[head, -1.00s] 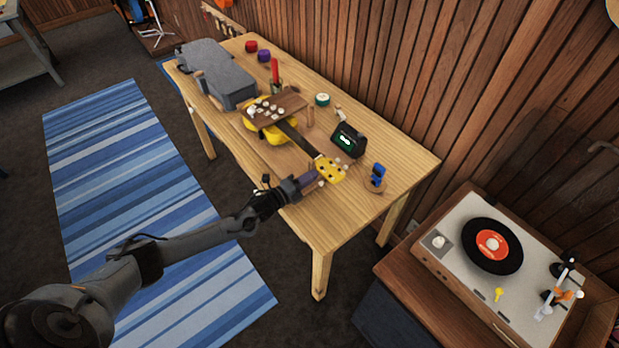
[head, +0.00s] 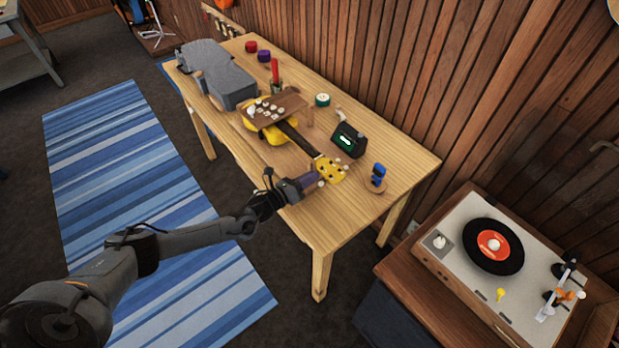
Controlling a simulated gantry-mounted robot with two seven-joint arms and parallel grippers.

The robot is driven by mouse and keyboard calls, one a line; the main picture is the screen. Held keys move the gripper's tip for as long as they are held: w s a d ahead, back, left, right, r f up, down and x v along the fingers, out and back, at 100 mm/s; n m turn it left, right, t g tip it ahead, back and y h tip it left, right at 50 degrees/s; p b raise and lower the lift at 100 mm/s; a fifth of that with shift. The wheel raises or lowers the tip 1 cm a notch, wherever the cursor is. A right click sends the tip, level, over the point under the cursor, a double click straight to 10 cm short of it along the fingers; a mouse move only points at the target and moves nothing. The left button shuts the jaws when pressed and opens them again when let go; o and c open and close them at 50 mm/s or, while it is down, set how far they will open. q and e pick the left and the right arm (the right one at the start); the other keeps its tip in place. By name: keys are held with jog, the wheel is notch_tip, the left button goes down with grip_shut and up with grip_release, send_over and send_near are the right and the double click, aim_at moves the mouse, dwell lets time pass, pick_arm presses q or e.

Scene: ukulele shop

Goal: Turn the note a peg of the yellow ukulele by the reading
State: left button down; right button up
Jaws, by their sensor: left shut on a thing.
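The yellow ukulele (head: 258,120) lies on the wooden table with its neck pointing toward the front right. Its yellow headstock (head: 330,170) has several white pegs along its sides. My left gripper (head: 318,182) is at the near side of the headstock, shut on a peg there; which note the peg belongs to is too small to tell. A black tuner (head: 349,140) with a lit green display stands behind the headstock; its reading is not legible. My right gripper is not in view.
A blue-topped item (head: 378,176) stands right of the headstock. A grey case (head: 218,75) fills the table's far left. The table's front right corner (head: 325,228) is clear.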

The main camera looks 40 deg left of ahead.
pick_arm(q)
jog(key=shift+m, duration=0.8)
jog(key=c, duration=1.2)
grip_release()
jog(key=shift+s, duration=0.15)
jog(key=p+v, duration=0.1)
jog(key=v, duration=0.8)
jog(key=shift+s+a, duration=0.1)
jog(key=shift+s, duration=0.1)
jog(key=shift+s+a, duration=0.1)
jog(key=shift+s, duration=0.45)
